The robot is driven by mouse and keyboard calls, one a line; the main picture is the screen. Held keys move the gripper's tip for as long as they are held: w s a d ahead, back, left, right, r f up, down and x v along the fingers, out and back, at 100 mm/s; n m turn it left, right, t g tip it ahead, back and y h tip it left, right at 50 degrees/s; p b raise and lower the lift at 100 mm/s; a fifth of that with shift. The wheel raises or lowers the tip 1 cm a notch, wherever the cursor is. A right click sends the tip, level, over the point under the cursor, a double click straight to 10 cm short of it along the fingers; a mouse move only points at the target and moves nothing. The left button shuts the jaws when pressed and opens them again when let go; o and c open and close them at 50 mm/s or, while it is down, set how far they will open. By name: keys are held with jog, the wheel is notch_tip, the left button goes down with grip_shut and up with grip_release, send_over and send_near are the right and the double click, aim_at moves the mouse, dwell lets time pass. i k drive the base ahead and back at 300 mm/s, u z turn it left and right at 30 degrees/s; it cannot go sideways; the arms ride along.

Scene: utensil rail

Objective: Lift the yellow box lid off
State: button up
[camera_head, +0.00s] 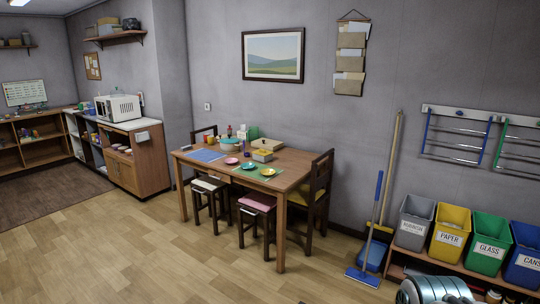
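A small pale box with a yellowish top (262,154) stands on the wooden table (205,170), right of the middle. It is too small in the head view to tell whether the yellowish part is a lid, or whether it is seated. A larger flat beige box or tray (267,143) lies just behind it.
Plates (249,166), a blue mat (206,155) and bottles share the table. Stools (209,186) and a chair (318,185) crowd its sides. A blue broom (366,275) and labelled bins (449,230) stand right. Open wooden floor (130,250) lies at front left.

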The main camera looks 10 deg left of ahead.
aim_at(264, 153)
jog(key=u, duration=0.45)
jog(key=i, duration=1.05)
jog(key=u, duration=0.95)
jog(key=i, duration=3.3)
jog(key=z, duration=1.15)
jog(key=i, duration=1.25)
jog(key=z, duration=1.1)
jog(key=i, duration=0.3)
jog(key=z, duration=0.1)
